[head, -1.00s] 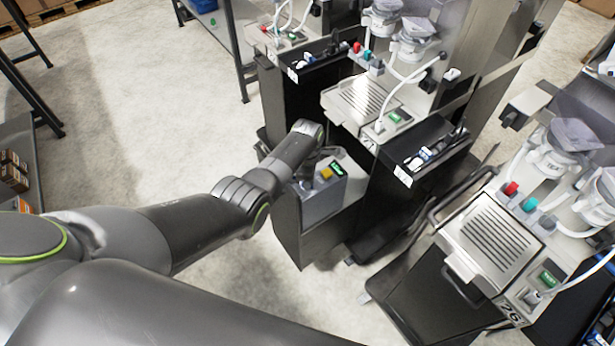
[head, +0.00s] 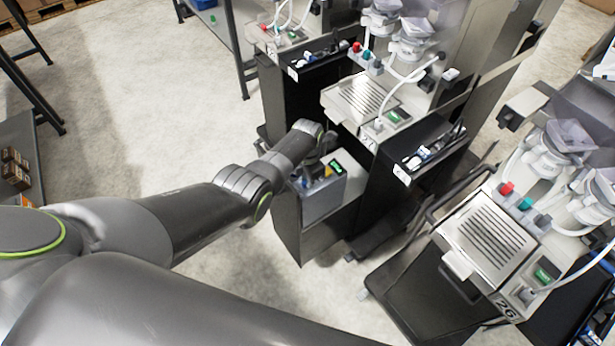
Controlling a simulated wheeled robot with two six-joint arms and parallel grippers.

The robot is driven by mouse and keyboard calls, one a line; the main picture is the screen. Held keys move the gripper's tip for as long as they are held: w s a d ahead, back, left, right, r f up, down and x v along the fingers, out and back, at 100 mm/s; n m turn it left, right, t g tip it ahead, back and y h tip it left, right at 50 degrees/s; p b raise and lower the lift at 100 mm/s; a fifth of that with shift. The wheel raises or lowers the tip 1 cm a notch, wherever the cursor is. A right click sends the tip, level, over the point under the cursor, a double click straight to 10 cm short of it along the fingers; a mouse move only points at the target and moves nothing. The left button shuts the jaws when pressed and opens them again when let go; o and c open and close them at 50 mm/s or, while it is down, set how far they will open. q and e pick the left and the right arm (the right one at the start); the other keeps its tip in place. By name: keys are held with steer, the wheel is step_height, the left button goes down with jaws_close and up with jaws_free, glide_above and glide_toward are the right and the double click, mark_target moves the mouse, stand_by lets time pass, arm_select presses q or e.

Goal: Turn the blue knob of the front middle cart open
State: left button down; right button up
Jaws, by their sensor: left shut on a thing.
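The front middle cart (head: 287,222) is a dark cabinet carrying a grey box (head: 322,203). The box top shows a green-lit display (head: 338,168) and a yellow button (head: 328,172). My left arm reaches in from the left, and its wrist bends down over the box. My left gripper (head: 309,172) is at the box top, shut on what seems to be the blue knob. The knob itself is hidden by the gripper and wrist, so its turn angle cannot be read. My right gripper is not in view.
Close behind the box stands a dispenser with a ribbed metal tray (head: 362,97) and a dark side shelf (head: 428,150). Another dispenser cart (head: 490,238) stands at the right. A table with dark legs is at the upper left. Floor (head: 110,110) left of the cart is clear.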

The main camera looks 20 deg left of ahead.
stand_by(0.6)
arm_select(q)
steer(key=c, duration=1.4)
jaws_free()
steer(key=shift+c, duration=0.2)
steer(key=shift+r, duration=0.1)
steer(key=shift+r, duration=0.25)
step_height(320, 180, up, 6)
steer(key=shift+f+p, duration=0.1)
steer(key=shift+p, duration=1.05)
step_height(320, 180, up, 11)
steer(key=shift+b, duration=0.35)
steer(key=shift+f, duration=0.1)
